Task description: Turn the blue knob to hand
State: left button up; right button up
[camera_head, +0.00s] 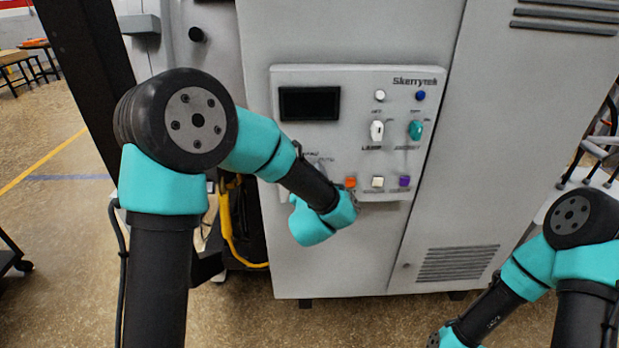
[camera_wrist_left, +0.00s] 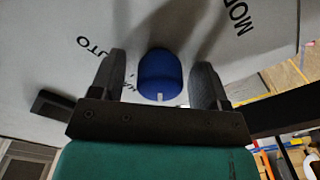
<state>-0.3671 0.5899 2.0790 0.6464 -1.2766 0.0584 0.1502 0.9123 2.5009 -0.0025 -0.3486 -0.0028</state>
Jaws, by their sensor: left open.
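The blue knob (camera_wrist_left: 160,75) shows in the left wrist view, with a white pointer mark on its lower edge in that picture. My left gripper (camera_wrist_left: 161,78) is open, one finger on each side of the knob, with a visible gap on both sides. The panel by the knob has printed lettering; "AUTO" and part of "MODE" can be read, and a label between the left finger and the knob is mostly hidden. In the head view my left arm covers the knob. My right gripper is out of the picture; only its arm shows at lower right.
The light grey control panel (camera_head: 350,82) bears a dark display (camera_head: 309,103), a white knob (camera_head: 377,130), a teal knob (camera_head: 415,130), and orange (camera_head: 350,182), white (camera_head: 377,182) and purple (camera_head: 404,181) buttons close to my left wrist. A yellow hose (camera_head: 229,228) hangs left of the cabinet.

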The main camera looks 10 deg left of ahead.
pick_arm(q)
jog(key=shift+c, duration=0.2)
jog(key=c, duration=0.9)
jog(key=shift+m, duration=0.3)
jog(key=m, duration=0.9)
dwell(0.4)
jog(key=o, duration=0.9)
